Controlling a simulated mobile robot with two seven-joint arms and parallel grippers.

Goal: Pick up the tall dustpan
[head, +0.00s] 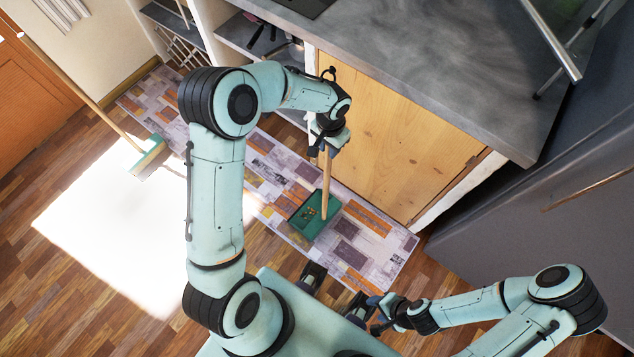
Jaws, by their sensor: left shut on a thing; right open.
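The tall dustpan has a green pan (311,228) and a long upright wooden handle (327,185). The pan is over the patterned rug and holds a few small brownish bits. I cannot tell whether it touches the rug. My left gripper (325,145) is shut on the upper part of the handle, beside the wooden cabinet front. My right gripper (373,316) is open and empty, low in front of my base, to the right of and nearer than the pan.
A broom (150,158) with a green head leans at the left. A grey counter (420,60) with a wooden door (395,140) runs along the back. A patterned rug (265,165) lies on the wood floor. A dark grey cabinet (540,220) stands at right.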

